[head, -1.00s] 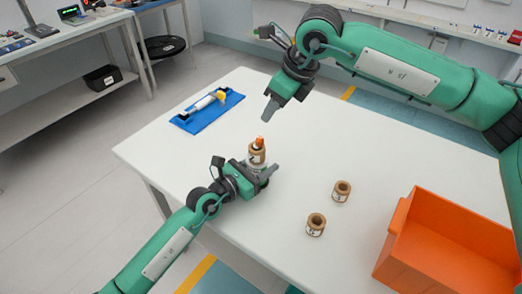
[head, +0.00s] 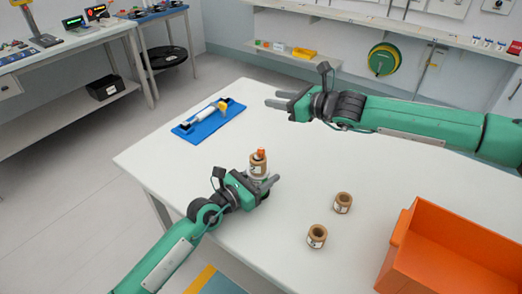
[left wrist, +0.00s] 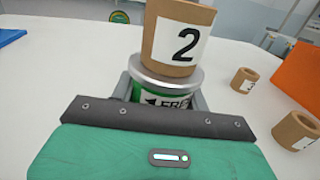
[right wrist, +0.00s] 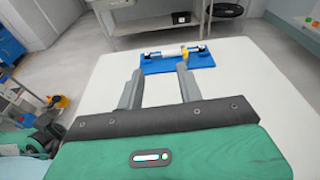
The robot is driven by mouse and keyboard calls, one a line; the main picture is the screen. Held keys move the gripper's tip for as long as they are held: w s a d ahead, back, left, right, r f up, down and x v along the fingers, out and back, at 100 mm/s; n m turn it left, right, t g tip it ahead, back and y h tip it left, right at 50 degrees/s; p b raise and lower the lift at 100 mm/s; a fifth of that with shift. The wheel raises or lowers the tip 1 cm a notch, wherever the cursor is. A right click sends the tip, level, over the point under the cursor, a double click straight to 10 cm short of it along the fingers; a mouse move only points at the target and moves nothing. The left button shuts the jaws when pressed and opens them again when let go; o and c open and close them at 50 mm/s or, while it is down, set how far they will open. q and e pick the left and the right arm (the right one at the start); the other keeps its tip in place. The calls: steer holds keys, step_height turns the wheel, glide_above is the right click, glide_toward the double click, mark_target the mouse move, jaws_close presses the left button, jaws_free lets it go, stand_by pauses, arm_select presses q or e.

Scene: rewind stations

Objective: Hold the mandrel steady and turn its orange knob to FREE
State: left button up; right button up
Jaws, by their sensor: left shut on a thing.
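The mandrel stands upright on the white table, with a brown core (head: 257,170) labelled 2 around it and the orange knob (head: 260,154) on top. In the left wrist view its metal base has a green-and-white label (left wrist: 165,100) with an arrow and partly hidden letters like "FRE". My left gripper (head: 268,186) is shut on the mandrel's base, below the core. The knob is out of the left wrist view. My right gripper (head: 277,98) is open and empty, up and behind the mandrel, its fingers pointing left. The knob's setting is too small to read.
Two loose brown cores, one nearer (head: 317,236) and one farther (head: 343,203), stand to the right of the mandrel. An orange bin (head: 398,250) is at the right. A blue tray (head: 190,133) with a white-and-yellow tool lies at the back left.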

mark_target(261, 148)
steer(key=s+d+f+n+g+y, duration=0.65)
steer(key=s+g, duration=0.25)
steer(key=s, duration=0.3)
steer(key=shift+n+g+h, duration=0.25)
steer(key=shift+g+h, duration=0.15)
steer(key=shift+h, duration=0.05)
steer(key=a, duration=1.1)
steer(key=shift+s+a+f, duration=0.1)
steer(key=shift+a+f, duration=0.25)
steer(key=shift+c, duration=0.3)
jaws_close()
